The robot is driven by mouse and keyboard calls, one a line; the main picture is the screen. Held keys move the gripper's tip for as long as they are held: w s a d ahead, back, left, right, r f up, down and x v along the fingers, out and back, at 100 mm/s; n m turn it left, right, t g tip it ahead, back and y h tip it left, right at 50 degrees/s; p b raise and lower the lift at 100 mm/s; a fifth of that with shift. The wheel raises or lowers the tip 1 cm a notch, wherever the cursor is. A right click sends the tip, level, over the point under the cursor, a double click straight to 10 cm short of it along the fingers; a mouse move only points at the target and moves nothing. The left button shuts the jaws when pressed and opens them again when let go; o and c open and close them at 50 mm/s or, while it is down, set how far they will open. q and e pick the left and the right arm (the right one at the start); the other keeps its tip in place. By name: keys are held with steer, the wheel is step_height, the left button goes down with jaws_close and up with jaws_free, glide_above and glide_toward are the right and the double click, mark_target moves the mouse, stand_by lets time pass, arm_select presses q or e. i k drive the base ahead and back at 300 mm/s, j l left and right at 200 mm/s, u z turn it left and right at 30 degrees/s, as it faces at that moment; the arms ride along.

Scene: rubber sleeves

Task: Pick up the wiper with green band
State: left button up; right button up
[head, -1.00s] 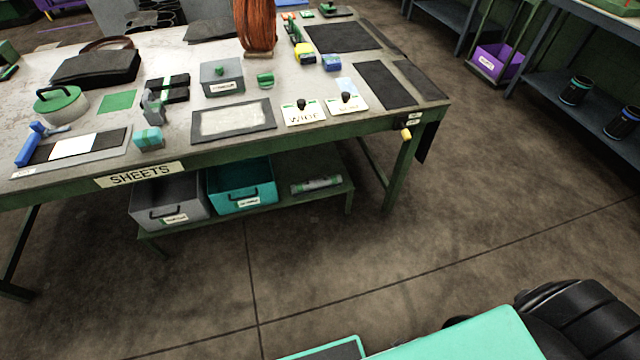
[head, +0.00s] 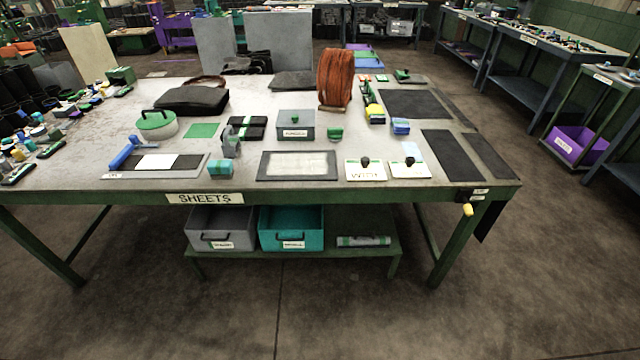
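No object is clearly readable as the wiper at this distance. A black, flat folded piece with a green band (head: 257,122) lies on the sheets table (head: 110,188), behind a small grey tool stand. A grey roll with green bands (head: 362,240) lies on the table's lower shelf (head: 300,263). Two white plates with black knobs, a left one (head: 366,173) and a right one (head: 408,171), sit near the front edge. Neither gripper shows in the head view.
A grey bin (head: 220,229) and a teal bin (head: 291,229) stand on the lower shelf. A rust-brown bundle of strands (head: 336,78) stands upright on the tabletop. Open floor lies in front of the table. More benches (head: 560,65) stand at the right.

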mark_target(381, 241)
steer(key=i+l+u, duration=0.1)
steer(key=u, duration=0.3)
steer(key=l+u, duration=0.2)
steer(key=u, duration=0.25)
steer(key=l+u, duration=0.15)
steer(key=u, duration=0.25)
steer(key=l+u, duration=0.2)
steer(key=l, duration=0.55)
steer(key=l+u, duration=0.2)
steer(key=l, duration=0.55)
steer(key=k+l+u, duration=0.2)
steer(key=l, duration=0.55)
steer(key=i, duration=0.1)
